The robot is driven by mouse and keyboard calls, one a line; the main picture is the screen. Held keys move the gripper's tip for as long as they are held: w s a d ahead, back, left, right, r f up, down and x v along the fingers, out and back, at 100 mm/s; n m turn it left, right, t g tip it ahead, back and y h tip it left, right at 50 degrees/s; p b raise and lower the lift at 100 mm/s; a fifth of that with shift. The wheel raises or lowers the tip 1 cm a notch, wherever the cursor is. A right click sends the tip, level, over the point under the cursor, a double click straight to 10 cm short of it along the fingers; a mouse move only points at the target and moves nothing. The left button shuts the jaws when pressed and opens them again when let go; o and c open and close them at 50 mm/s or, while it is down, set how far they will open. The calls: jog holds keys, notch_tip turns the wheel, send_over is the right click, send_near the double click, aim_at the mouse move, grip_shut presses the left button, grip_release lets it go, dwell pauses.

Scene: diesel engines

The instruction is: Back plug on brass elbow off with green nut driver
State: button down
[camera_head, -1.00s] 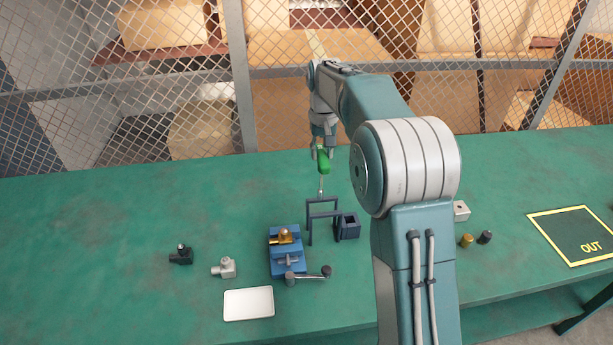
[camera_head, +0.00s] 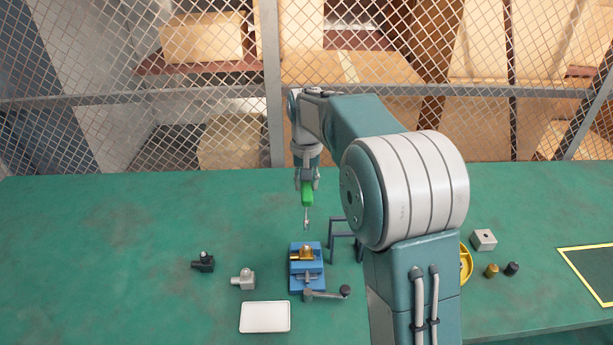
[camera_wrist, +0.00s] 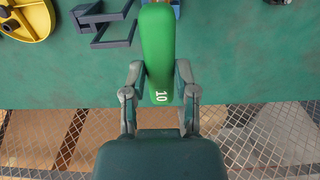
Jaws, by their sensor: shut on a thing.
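My gripper (camera_head: 307,183) is shut on the handle of the green nut driver (camera_head: 307,194). The driver hangs with its shaft pointing down, its tip in the air above the table behind the vise. In the wrist view the green handle (camera_wrist: 158,50), marked 10, sits between both fingers (camera_wrist: 160,88). The brass elbow (camera_head: 303,253) sits in the blue vise (camera_head: 308,277), below and slightly left of the driver tip. The tip is apart from it. The plug on the elbow is too small to make out clearly.
A dark stand (camera_head: 341,238) is right of the vise. A black fitting (camera_head: 203,262), a grey fitting (camera_head: 244,279) and a white tray (camera_head: 265,317) lie left and in front. A yellow round holder (camera_head: 465,263), a grey block (camera_head: 483,240) and small caps (camera_head: 491,270) are right. A mesh fence stands behind.

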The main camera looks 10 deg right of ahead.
jog(key=shift+a+f, duration=0.25)
jog(key=shift+f, duration=0.65)
jog(key=shift+d+f, duration=0.2)
jog(key=shift+f, duration=2.25)
jog(key=shift+a+f, duration=0.1)
jog(key=shift+f, duration=0.1)
